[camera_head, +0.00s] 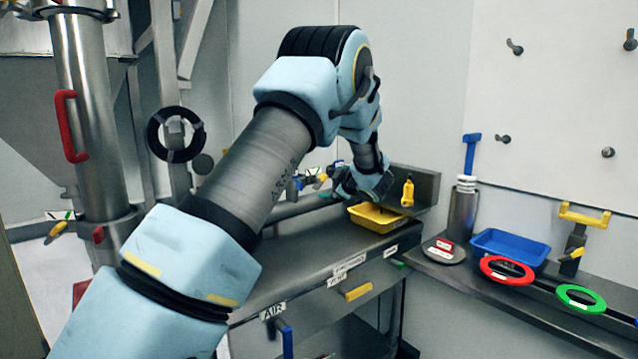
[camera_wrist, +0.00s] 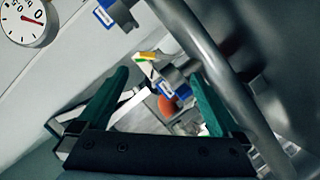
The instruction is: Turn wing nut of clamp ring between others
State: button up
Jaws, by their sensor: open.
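My gripper (camera_head: 332,194) is at the far end of my arm, over the bench by the back wall. In the wrist view my gripper (camera_wrist: 152,82) shows two green fingers spread apart with nothing between them. Beyond the fingers are metal fittings with blue-and-white labels (camera_wrist: 167,88) and a small yellow, green and white part (camera_wrist: 147,57). In the head view a row of fittings with blue and yellow parts (camera_head: 308,181) sits left of my gripper, partly hidden by my arm. I cannot make out which part is the wing nut of the middle clamp ring.
A large grey pipe (camera_wrist: 215,75) runs close along the right finger, and a round gauge (camera_wrist: 28,22) is at upper left. A yellow tray (camera_head: 378,222) stands on the bench. A blue bin (camera_head: 508,246) and red ring (camera_head: 506,270) are on the right-hand shelf.

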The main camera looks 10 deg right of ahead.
aim_at(321, 185)
jog(key=p+x, duration=0.2)
jog(key=x, duration=0.6)
jog(key=shift+w+f, duration=0.1)
jog(key=shift+w, duration=0.1)
jog(key=shift+c, duration=0.4)
jog(key=shift+d, duration=0.1)
jog(key=c, duration=0.9)
jog(key=shift+f, duration=0.1)
jog(key=c, duration=0.3)
jog(key=shift+s+f, duration=0.1)
